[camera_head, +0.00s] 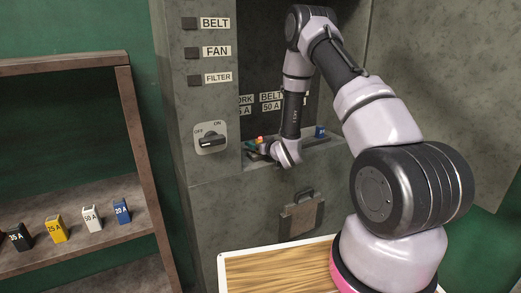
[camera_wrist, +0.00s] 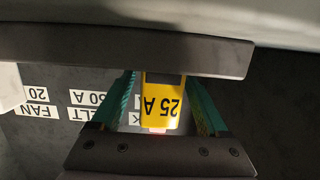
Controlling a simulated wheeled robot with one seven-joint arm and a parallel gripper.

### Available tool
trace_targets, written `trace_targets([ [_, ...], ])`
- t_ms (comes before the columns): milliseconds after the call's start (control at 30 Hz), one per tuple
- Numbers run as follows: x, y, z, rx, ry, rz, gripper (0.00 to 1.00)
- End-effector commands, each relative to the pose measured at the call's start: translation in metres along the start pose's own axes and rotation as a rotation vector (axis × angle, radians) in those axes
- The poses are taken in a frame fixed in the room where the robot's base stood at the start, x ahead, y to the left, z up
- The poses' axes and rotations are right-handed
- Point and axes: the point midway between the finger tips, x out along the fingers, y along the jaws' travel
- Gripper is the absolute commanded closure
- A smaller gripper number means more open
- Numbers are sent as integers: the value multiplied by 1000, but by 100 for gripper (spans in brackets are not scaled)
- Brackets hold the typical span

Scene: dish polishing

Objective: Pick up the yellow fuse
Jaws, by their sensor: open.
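A yellow fuse (camera_wrist: 161,98) labelled 25 A shows upside down in the wrist view, in the panel recess. My gripper (camera_wrist: 161,80) is open, with one teal finger on each side of this fuse. The gaps are small, and I cannot tell whether either finger touches it. In the head view my gripper (camera_head: 262,147) reaches into the recess of the grey cabinet and is small and partly hidden by my wrist. Another yellow fuse (camera_head: 55,229), also labelled 25 A, stands on the wooden shelf at the left.
Black (camera_head: 20,237), white (camera_head: 92,218) and blue (camera_head: 121,212) fuses stand on the shelf (camera_head: 100,240). A blue fuse (camera_head: 320,132) sits at the recess's right. The cabinet (camera_head: 205,120) has an OFF/ON switch (camera_head: 211,141). A grey bar (camera_wrist: 130,55) crosses the wrist view close by.

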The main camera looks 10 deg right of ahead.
Motion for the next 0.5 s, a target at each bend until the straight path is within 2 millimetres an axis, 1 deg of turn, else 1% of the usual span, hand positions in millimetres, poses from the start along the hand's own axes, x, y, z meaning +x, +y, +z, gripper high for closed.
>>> trace_targets([
  [33, 0, 0, 0, 0, 0, 0, 22],
  [67, 0, 0, 0, 0, 0, 0, 26],
  [100, 0, 0, 0, 0, 0, 0, 42],
  [167, 0, 0, 0, 0, 0, 0, 65],
  [200, 0, 0, 0, 0, 0, 0, 80],
  [233, 0, 0, 0, 0, 0, 0, 91],
  [267, 0, 0, 0, 0, 0, 0, 100],
  [500, 0, 0, 0, 0, 1, 0, 100],
])
